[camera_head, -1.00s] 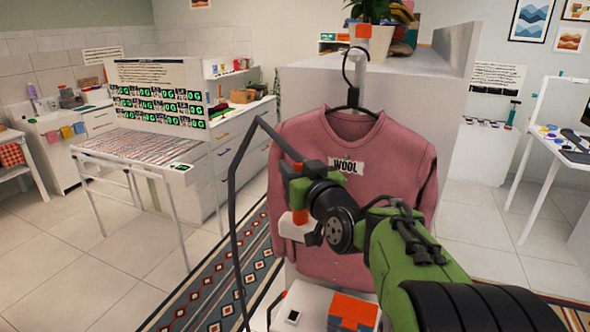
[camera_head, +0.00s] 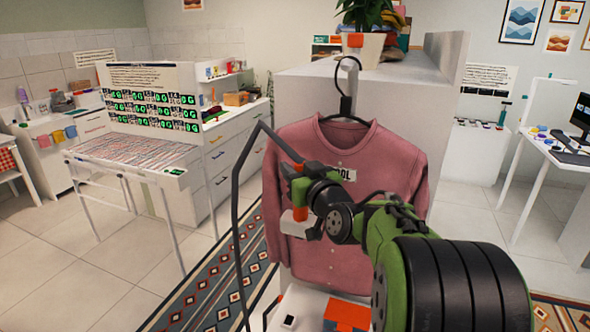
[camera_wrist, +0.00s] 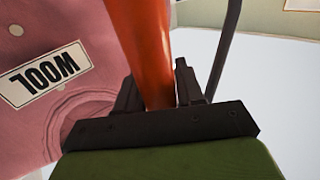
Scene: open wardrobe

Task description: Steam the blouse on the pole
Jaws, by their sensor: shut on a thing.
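The pink blouse (camera_head: 350,245) hangs on a black hanger from a hook on the pole (camera_head: 347,75). A white label reading WOOL shows on its chest, also in the wrist view (camera_wrist: 45,75). My gripper (camera_head: 297,190) is in front of the blouse's left side. It is shut on the orange handle of the steamer (camera_wrist: 143,50), whose white head (camera_head: 295,222) is close to the blouse. I cannot tell whether the head touches the cloth. A dark hose (camera_head: 238,210) loops up and down at the left. My arm hides part of the blouse's right side.
A white steamer base with an orange block (camera_head: 347,314) stands below the blouse. A white partition (camera_head: 400,95) with a potted plant is behind it. A patterned rug (camera_head: 215,280) lies on the floor.

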